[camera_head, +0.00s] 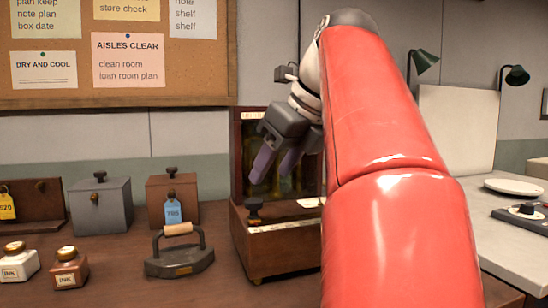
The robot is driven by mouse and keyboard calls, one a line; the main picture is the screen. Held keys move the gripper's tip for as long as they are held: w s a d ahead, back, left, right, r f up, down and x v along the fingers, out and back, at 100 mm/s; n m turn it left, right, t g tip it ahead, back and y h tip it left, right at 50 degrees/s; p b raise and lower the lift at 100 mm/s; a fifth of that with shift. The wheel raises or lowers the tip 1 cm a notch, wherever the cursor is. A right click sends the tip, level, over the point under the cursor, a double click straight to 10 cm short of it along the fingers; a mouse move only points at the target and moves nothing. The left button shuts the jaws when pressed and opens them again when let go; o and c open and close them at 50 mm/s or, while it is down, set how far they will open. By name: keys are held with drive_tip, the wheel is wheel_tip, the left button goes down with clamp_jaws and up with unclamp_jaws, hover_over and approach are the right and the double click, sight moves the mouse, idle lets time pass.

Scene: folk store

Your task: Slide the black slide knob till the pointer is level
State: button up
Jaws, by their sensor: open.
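My red arm covers the right part of the case. I cannot make out the pointer.
A black flat iron (180,257) stands close left of the case. Ink bottles (67,268), a grey box (101,205) and a brown box with a blue tag (173,190) stand farther left. A pale counter with a plate (514,186) lies at the right.

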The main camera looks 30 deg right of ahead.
sight(256, 201)
drive_tip(key=x, duration=0.3)
drive_tip(key=shift+w+f, duration=0.15)
drive_tip(key=shift+f, duration=0.1)
drive_tip(key=b+x, duration=0.2)
drive_tip(key=x, duration=0.2)
drive_tip(key=shift+w+a+f, duration=0.1)
drive_tip(key=shift+f, duration=0.25)
drive_tip(key=shift+w+r+p, duration=0.1)
drive_tip(key=shift+r+p, duration=0.05)
drive_tip(key=shift+p, duration=0.2)
drive_tip(key=c, duration=0.7)
